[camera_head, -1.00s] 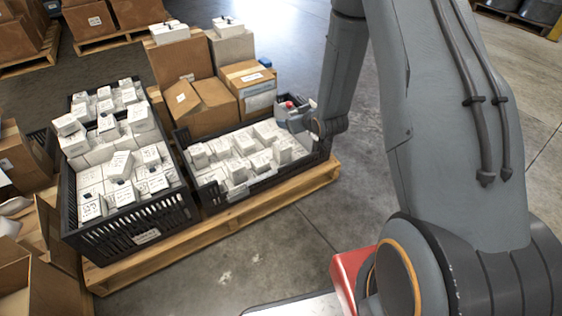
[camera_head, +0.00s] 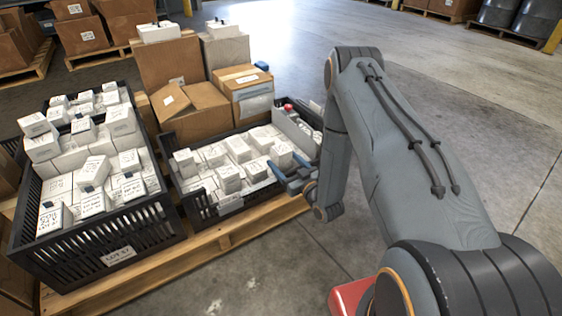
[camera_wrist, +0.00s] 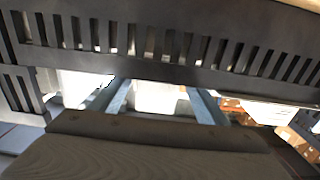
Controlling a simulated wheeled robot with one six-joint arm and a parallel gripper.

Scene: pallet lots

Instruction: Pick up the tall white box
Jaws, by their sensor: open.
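My gripper (camera_head: 284,166) is open at the front right edge of the right black crate (camera_head: 236,204), its blue fingers pointing in over the rim. A white box (camera_head: 281,155) stands just beyond the fingertips, among several similar white boxes. I cannot tell for certain which one is the tall white box. In the wrist view, the two fingers of my gripper (camera_wrist: 160,92) are spread apart, with a white box (camera_wrist: 158,98) showing between them. No contact is visible. The slatted crate wall (camera_wrist: 170,45) crosses the top of this view.
A fuller black crate (camera_head: 100,252) of white boxes stands to the left on the same wooden pallet (camera_head: 215,243). Brown cartons (camera_head: 197,112) stand close behind the right crate. Open concrete floor (camera_head: 290,262) lies in front and to the right.

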